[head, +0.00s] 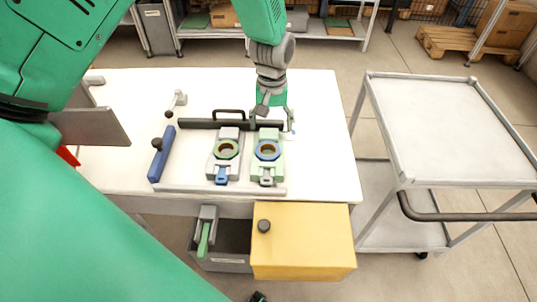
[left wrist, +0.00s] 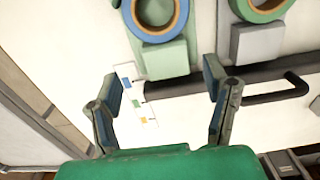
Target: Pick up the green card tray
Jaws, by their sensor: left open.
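A pale green tray-like holder (head: 272,142) with a blue ring around a brown centre and a grey tab stands on the white table. It fits the green card tray best, though I cannot be sure of the name.
A grey holder with a green ring (head: 226,146) stands close beside the green one. A dark bar with a handle (head: 200,124) runs behind both. A blue bar (head: 162,155) lies left. A yellow box (head: 305,240) stands in front, a grey cart (head: 455,125) right.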

